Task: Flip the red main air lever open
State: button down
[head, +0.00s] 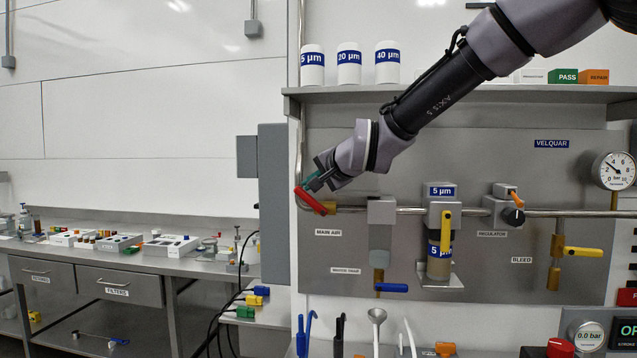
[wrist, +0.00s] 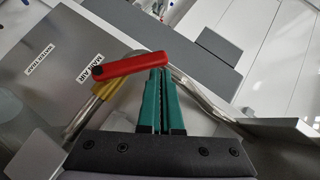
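The red main air lever (head: 309,201) sits on a brass valve at the left end of the horizontal pipe, above the MAIN AIR label (head: 328,232). It slants from upper left down to the valve, at an angle to the pipe. In the wrist view the red lever (wrist: 125,68) lies across the picture just beyond my fingertips. My gripper (head: 310,182) is by the lever's free end, with its teal fingers (wrist: 160,72) close together and nothing seen between them. I cannot tell whether the fingertips touch the lever.
The steel pipe (head: 299,130) bends upward just left of the lever. A grey block (head: 381,210), a filter with a yellow lever (head: 446,230), a regulator (head: 505,212) and a bleed valve lever (head: 583,252) stand to the right. A shelf (head: 350,96) with white canisters is above.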

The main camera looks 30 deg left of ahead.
aim_at(296, 190)
jog(key=shift+s+a+f, duration=0.25)
jog(key=shift+a+f, duration=0.25)
jog(key=shift+a, duration=0.2)
jog(key=shift+s+a+f, duration=0.2)
jog(key=shift+a+f, duration=0.25)
jog(key=shift+a, duration=0.2)
jog(key=shift+r, duration=0.2)
jog(key=shift+r, duration=0.65)
jog(key=shift+w+r, duration=0.1)
